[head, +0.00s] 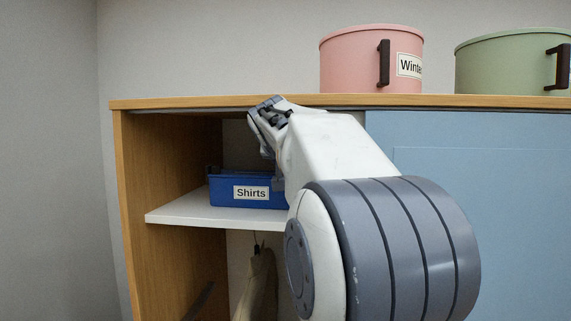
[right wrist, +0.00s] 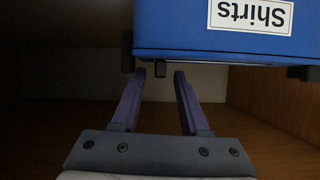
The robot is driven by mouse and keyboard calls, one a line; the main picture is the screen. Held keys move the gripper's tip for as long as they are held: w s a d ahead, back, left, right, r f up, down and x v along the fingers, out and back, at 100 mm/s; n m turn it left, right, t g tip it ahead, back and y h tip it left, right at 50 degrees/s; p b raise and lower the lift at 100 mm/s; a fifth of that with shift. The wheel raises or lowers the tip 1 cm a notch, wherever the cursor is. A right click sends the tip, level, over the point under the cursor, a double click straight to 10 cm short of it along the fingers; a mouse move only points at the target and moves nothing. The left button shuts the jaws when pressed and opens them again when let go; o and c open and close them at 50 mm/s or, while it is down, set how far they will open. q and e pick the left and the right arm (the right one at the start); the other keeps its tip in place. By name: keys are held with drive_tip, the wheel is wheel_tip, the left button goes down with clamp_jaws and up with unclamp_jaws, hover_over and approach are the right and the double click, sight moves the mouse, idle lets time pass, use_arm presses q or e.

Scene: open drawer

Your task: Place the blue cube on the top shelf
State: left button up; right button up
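The only small blue block-like thing in view is a blue box (head: 228,197) with a white "Shirts" label. It stands on the white shelf (head: 185,213) inside the wooden cabinet. In the right wrist view the blue box (right wrist: 170,25) is upside down at the top, with dark handles at its rim. My right gripper (right wrist: 160,72) is open, with nothing between its fingers; its tips are close to the box's rim, and contact cannot be told. In the head view my right arm covers the box's right side. My left gripper is not in view.
A pink pot (head: 350,65) and a green pot (head: 505,68) stand on the cabinet top (head: 220,103). A blue panel (head: 480,200) covers the cabinet's right side. A pale garment-like thing (head: 255,285) hangs below the shelf. The shelf's left end is clear.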

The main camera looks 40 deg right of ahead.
drive_tip(key=b+v, duration=0.2)
drive_tip(key=v, duration=0.5)
drive_tip(key=shift+s+a+b, duration=0.15)
drive_tip(key=shift+a+b, duration=0.05)
drive_tip(key=shift+b, duration=0.2)
drive_tip(key=shift+r, duration=0.1)
